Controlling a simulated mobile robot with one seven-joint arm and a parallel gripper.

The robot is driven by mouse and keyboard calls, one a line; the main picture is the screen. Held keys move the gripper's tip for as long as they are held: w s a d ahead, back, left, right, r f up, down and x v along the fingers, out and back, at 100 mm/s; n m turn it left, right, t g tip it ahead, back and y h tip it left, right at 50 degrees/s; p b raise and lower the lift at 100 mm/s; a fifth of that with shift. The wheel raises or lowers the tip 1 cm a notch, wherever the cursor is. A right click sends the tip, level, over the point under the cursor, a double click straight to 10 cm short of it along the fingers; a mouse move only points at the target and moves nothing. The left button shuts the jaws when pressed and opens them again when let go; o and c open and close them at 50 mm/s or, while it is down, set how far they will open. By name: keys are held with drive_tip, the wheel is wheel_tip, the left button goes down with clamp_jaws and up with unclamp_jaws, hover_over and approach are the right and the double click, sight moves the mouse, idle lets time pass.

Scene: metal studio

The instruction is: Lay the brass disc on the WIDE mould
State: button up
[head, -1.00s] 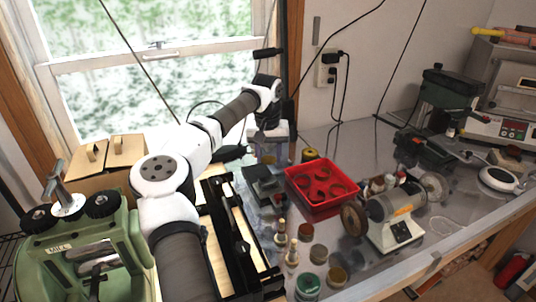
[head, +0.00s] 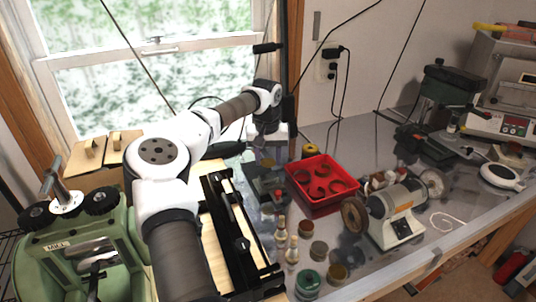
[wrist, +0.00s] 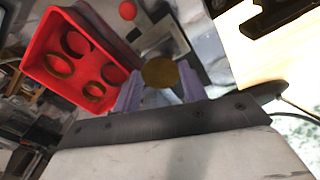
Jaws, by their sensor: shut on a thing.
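The brass disc (wrist: 160,72) is a flat, dull gold round piece at the tips of my gripper (wrist: 161,87) in the wrist view. The fingers are shut on it and it is held up off the bench. Several dark brass-coloured rings of different sizes lie in the tray, which also shows in the wrist view (wrist: 28,72). No label reads WIDE, so I cannot tell which thing is that mould.
A dark metal tool (head: 262,184) stands left of the tray. Small bottles and jars (head: 308,284) stand in front, with a bench grinder (head: 393,212) to the right. A black rack (head: 236,235) and a green mill (head: 75,262) are at left. The bench is crowded.

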sight(268, 163)
drive_tip(key=shift+f+b, duration=0.5)
drive_tip(key=shift+f, duration=1.25)
drive_tip(key=shift+f, duration=0.2)
drive_tip(key=o, duration=1)
drive_tip(key=shift+o, duration=0.2)
drive_tip(key=shift+r, duration=0.1)
wheel_tip(268, 163, up, 14)
drive_tip(key=b, duration=0.3)
drive_tip(key=shift+s+a+f, duration=0.15)
drive_tip(key=shift+s+f, duration=0.05)
drive_tip(key=shift+s, duration=0.25)
